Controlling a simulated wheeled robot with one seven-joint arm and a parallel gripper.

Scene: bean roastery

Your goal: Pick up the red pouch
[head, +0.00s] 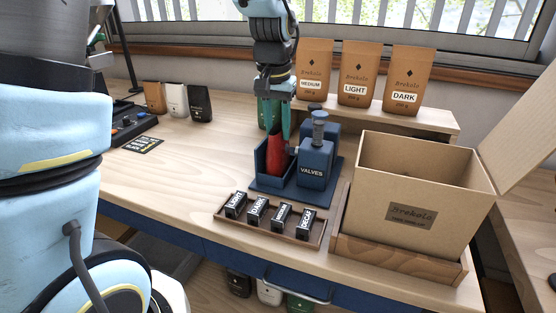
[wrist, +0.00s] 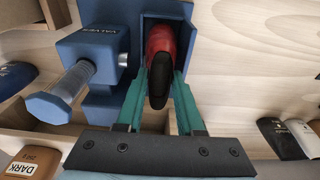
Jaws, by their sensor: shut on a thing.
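The red pouch (head: 276,156) stands upright in a blue open-topped holder (head: 262,172) beside the blue valve press. In the wrist view the red pouch (wrist: 160,40) shows its dark top between the fingers, with the blue holder's walls around its far side. My gripper (head: 275,128) points down from above, its green fingers around the pouch's upper part. In the wrist view my gripper (wrist: 160,92) is shut on the pouch. The pouch's lower part is hidden by the holder wall.
The valve press (head: 314,165) stands close on the right of the holder. A tray of labelled stamps (head: 268,238) lies in front. An open cardboard box (head: 375,225) is at the right. Kraft bags (head: 358,75) stand on a shelf behind; small pouches (head: 176,100) stand at back left.

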